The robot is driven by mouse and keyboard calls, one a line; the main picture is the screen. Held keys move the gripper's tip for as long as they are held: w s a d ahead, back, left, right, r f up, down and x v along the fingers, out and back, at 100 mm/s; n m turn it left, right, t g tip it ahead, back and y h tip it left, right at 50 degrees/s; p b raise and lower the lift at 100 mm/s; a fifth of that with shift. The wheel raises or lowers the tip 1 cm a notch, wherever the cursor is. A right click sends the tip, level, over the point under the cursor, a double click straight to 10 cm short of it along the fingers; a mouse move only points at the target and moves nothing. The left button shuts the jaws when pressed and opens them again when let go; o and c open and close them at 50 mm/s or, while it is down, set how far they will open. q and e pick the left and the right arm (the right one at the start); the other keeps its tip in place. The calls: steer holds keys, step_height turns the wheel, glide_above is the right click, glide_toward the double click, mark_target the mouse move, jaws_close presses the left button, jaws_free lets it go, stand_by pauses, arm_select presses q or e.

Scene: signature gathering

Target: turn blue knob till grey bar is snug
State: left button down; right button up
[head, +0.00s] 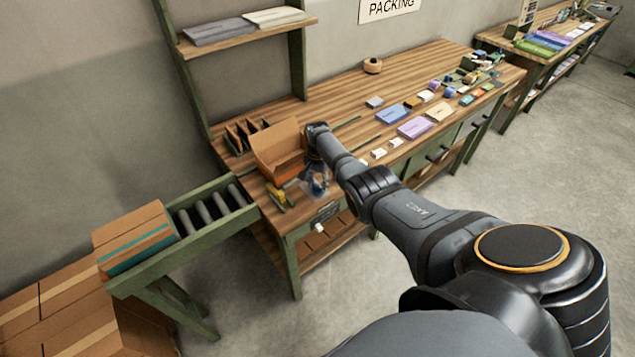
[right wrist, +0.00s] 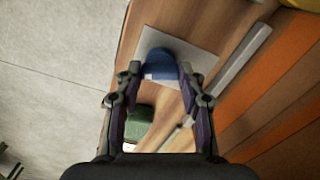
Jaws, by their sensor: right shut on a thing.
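The blue knob (right wrist: 161,64) sits on a pale grey plate (right wrist: 200,57) in the right wrist view. My right gripper (right wrist: 161,72) is shut on it, with one fingertip on each side. The grey bar (right wrist: 245,57) runs diagonally to the right of the knob, close beside orange-brown surfaces (right wrist: 285,75). I cannot tell whether the bar touches them. In the head view my right gripper (head: 316,172) is at the front edge of the bench, by an open cardboard box (head: 277,143); the knob is small and unclear there. My left gripper is not in view.
The wooden bench (head: 320,95) holds several small packs and boxes to the right. A roller conveyor (head: 210,212) with a closed carton (head: 133,238) stands at the left. A green block (right wrist: 140,123) lies below the knob in the right wrist view. The floor in front is clear.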

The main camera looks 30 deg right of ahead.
steer(key=shift+m, duration=1.9)
steer(key=o, duration=1.2)
steer(key=shift+c, duration=0.2)
step_height(320, 180, up, 12)
